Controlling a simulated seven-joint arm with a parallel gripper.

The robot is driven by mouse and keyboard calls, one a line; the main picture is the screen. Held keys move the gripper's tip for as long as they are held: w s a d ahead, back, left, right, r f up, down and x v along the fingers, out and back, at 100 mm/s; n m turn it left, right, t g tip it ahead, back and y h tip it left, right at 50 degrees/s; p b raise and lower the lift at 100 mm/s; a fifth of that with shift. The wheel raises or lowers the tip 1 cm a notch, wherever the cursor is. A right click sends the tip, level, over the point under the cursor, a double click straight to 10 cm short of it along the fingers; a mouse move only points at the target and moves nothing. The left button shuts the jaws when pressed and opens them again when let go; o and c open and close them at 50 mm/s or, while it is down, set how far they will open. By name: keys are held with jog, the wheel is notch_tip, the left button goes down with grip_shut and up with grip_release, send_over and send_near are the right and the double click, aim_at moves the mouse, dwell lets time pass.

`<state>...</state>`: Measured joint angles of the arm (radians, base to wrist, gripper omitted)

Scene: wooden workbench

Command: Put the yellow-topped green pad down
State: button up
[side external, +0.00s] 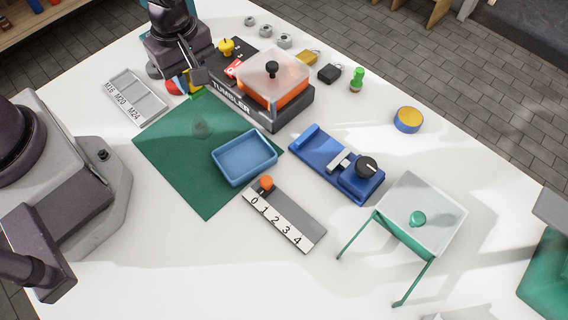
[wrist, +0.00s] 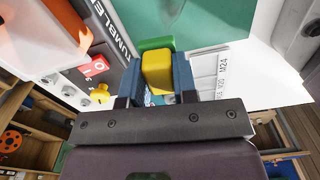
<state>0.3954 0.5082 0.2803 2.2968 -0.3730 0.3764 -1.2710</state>
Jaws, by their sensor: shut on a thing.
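My gripper (wrist: 157,80) is shut on the yellow-topped green pad. In the wrist view its yellow block (wrist: 157,70) sits between the two blue-grey fingers, and its green part (wrist: 156,43) shows just beyond. In the side view my gripper (side external: 198,76) is at the upper left, beside the tumbler machine and near the far corner of the green mat (side external: 175,150). I cannot tell whether the pad touches the surface below.
The black tumbler machine (side external: 262,108) with an orange, clear-lidded box stands right of my gripper. A labelled M16/M20/M24 tray (side external: 137,97) lies left. A blue tray (side external: 244,158) sits on the mat; the mat's left part is mostly clear.

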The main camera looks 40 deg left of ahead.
jog(key=s+d+r+m, duration=0.2)
jog(key=s+d+m, duration=0.2)
jog(key=d, duration=0.3)
jog(key=s+d+r+m, duration=0.2)
jog(key=s+d+m, duration=0.2)
jog(key=d, duration=0.3)
send_over(294, 180)
jog(key=f, duration=0.8)
jog(key=shift+s+a+f, duration=0.25)
jog(key=shift+f, duration=0.15)
jog(key=shift+w+d+f, duration=0.15)
jog(key=shift+f, duration=0.1)
jog(key=shift+w+d+f, duration=0.1)
jog(key=shift+w+f, duration=0.05)
jog(key=shift+f, duration=1.5)
